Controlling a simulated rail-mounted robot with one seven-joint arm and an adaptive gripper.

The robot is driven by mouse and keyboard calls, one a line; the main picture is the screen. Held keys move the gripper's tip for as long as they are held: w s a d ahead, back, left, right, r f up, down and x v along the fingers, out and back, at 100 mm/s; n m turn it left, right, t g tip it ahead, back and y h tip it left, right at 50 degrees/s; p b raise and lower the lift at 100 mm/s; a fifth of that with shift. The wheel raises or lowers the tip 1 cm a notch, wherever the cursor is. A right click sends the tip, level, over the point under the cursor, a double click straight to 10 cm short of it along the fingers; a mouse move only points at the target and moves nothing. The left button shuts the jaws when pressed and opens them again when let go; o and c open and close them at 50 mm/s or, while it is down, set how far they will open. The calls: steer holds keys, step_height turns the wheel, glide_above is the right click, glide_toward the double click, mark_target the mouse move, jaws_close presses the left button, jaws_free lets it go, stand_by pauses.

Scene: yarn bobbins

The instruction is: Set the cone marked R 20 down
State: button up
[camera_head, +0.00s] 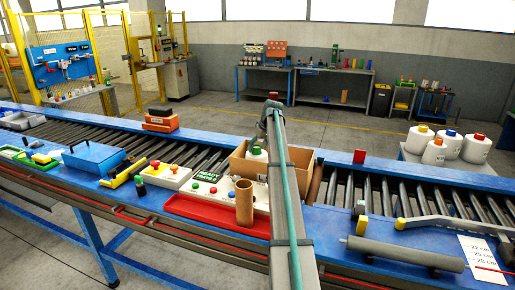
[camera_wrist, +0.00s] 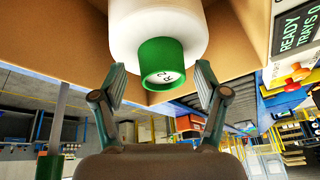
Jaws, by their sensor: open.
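The cone marked R 2-something (camera_wrist: 157,28) is white with a green top (camera_wrist: 162,62); the last part of the marking is hard to read. It is in the open cardboard box (camera_head: 233,166) on the conveyor in the head view, where its white body (camera_head: 257,156) shows just below my gripper (camera_head: 262,138). In the wrist view my gripper (camera_wrist: 162,84) is open, its two fingers on either side of the green top with gaps to it. The cone's base is hidden.
A ready-trays sign (camera_head: 207,178) is left of the box. A grey roller (camera_head: 400,252) lies at front right. Several white cones (camera_head: 437,150) stand behind at right.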

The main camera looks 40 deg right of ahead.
steer(key=b+v, duration=0.3)
steer(key=v, duration=0.8)
steer(key=shift+r+b, duration=0.4)
steer(key=shift+s, duration=0.1)
